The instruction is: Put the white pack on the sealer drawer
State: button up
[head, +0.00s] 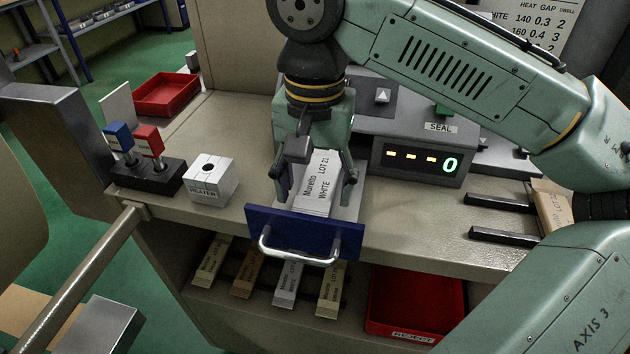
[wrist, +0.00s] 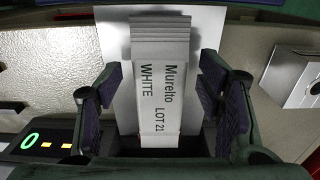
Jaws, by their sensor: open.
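The white pack (head: 317,188), marked "Muretto LOT 21 WHITE", lies on the pulled-out sealer drawer with the blue front (head: 293,238). In the wrist view the pack (wrist: 161,75) lies lengthwise on the drawer's pale plate (wrist: 113,40). My gripper (head: 315,182) is open above the drawer, one finger on each side of the pack. In the wrist view the gripper (wrist: 160,100) shows a gap between the pack and the left finger; the right finger is closer, and I cannot tell whether it touches. The pack's far end is partly hidden in the head view.
The sealer display (head: 420,163) reads 0. A heater block (head: 210,179) and a stand with blue and red stamps (head: 145,172) are to the left. Several packs (head: 288,284) and a red reject bin (head: 415,302) lie below. A brown pack (head: 553,205) rests right.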

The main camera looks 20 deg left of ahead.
aim_at(315, 191)
jog(key=shift+r, duration=0.1)
notch_tip(315, 191, up, 12)
jog(key=shift+p, duration=0.3)
jog(key=shift+r, duration=0.1)
jog(key=shift+c, duration=0.6)
dwell(0.7)
